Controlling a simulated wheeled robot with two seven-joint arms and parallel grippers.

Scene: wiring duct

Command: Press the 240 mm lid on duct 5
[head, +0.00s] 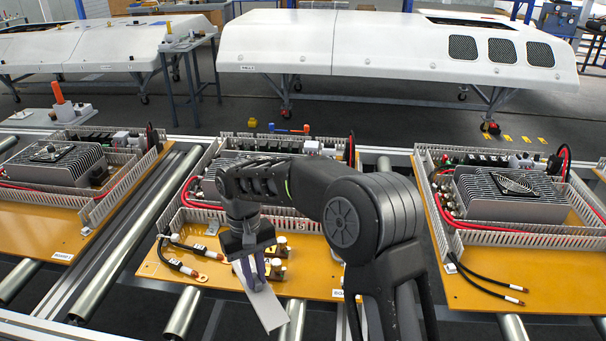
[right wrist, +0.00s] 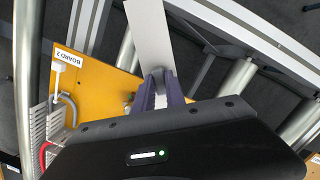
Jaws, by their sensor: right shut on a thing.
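My right gripper (head: 256,272) is shut on a flat light-grey lid (head: 266,308), which slants down toward the front edge of the middle board. In the right wrist view the lid (right wrist: 150,38) sticks out beyond the purple fingers of the gripper (right wrist: 160,88). The lid appears held above the board, apart from the ducts. A slotted grey duct (head: 290,224) runs across the middle board behind the gripper; a small mark on it seems to read 5. My arm hides part of this duct. My left gripper is in neither view.
The orange middle board (head: 215,262) carries black cables (head: 190,248) and brass-coloured terminals near the gripper. Its label reads BOARD 2 in the right wrist view (right wrist: 72,58). Similar boards stand left (head: 60,225) and right (head: 500,265) on rollers, with finned units inside their ducts.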

